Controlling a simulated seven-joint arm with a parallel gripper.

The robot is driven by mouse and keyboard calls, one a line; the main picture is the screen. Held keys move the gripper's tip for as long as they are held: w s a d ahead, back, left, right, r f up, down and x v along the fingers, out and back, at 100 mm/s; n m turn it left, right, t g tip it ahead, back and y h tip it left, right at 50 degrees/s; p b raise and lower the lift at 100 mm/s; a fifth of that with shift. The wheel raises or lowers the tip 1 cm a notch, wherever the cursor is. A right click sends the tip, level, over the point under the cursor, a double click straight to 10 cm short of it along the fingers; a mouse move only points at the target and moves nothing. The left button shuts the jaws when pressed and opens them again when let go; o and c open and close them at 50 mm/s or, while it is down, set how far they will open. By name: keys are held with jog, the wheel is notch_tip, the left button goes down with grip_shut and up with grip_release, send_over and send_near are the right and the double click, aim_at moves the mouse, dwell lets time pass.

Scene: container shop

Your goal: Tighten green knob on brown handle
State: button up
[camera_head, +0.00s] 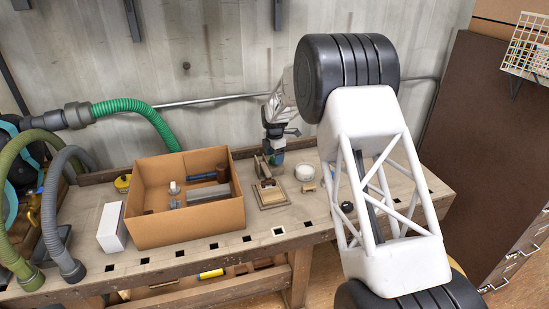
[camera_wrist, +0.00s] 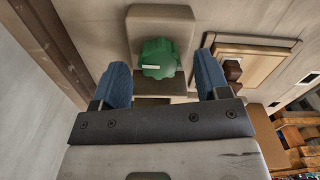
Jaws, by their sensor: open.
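The green knob (camera_wrist: 158,58) shows in the wrist view, with a white mark on its face. It sits on a brown-grey handle piece (camera_wrist: 160,14) at the top middle. My gripper (camera_wrist: 164,80) has its two blue fingertips apart, one on each side of the knob and a little nearer the camera. I see a gap between each finger and the knob. In the head view my gripper (camera_head: 273,158) is small, over the workbench (camera_head: 330,192), close to the brown handle (camera_head: 262,165). The knob is not clearly visible there.
A wooden square plate (camera_head: 270,198) lies just in front of the handle. A white round container (camera_head: 305,172) stands to its right. An open cardboard box (camera_head: 188,222) with several parts and a white box (camera_head: 112,228) stand to the left. The wall is close behind.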

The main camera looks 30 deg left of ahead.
jog(key=shift+f, duration=0.55)
jog(key=shift+c, duration=0.5)
jog(key=c, duration=0.8)
jog(key=shift+c, duration=0.2)
jog(key=shift+r, duration=0.1)
jog(key=shift+m, duration=2.2)
jog(key=o, duration=0.9)
